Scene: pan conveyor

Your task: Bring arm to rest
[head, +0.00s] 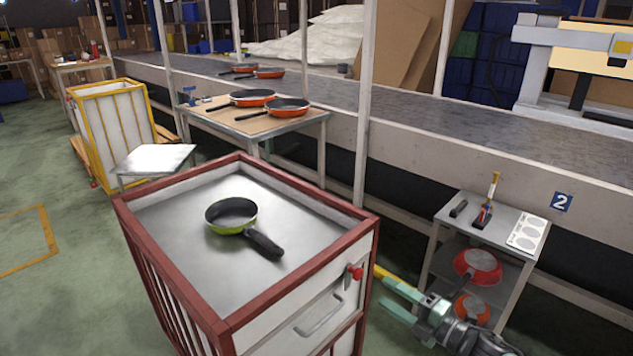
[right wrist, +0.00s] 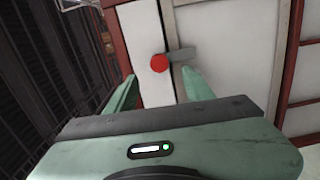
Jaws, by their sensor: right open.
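My right gripper (head: 392,297) is at the lower right of the head view, beside the red-framed cart (head: 165,195). Its green fingers are apart with nothing between them. In the right wrist view the fingers of the right gripper (right wrist: 158,92) point towards the cart's white side, near a red knob (right wrist: 159,63). The knob also shows in the head view (head: 356,272). A green pan (head: 232,214) with a black handle lies on the cart's metal top, apart from the gripper. My left gripper is not in the head view.
A small shelf stand (head: 480,235) with red pans (head: 478,264) on its lower shelves is close to the right gripper. A conveyor (head: 420,120) runs behind. A wooden-topped table (head: 220,122) holds orange pans (head: 287,107). Green floor (head: 60,290) is open at left.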

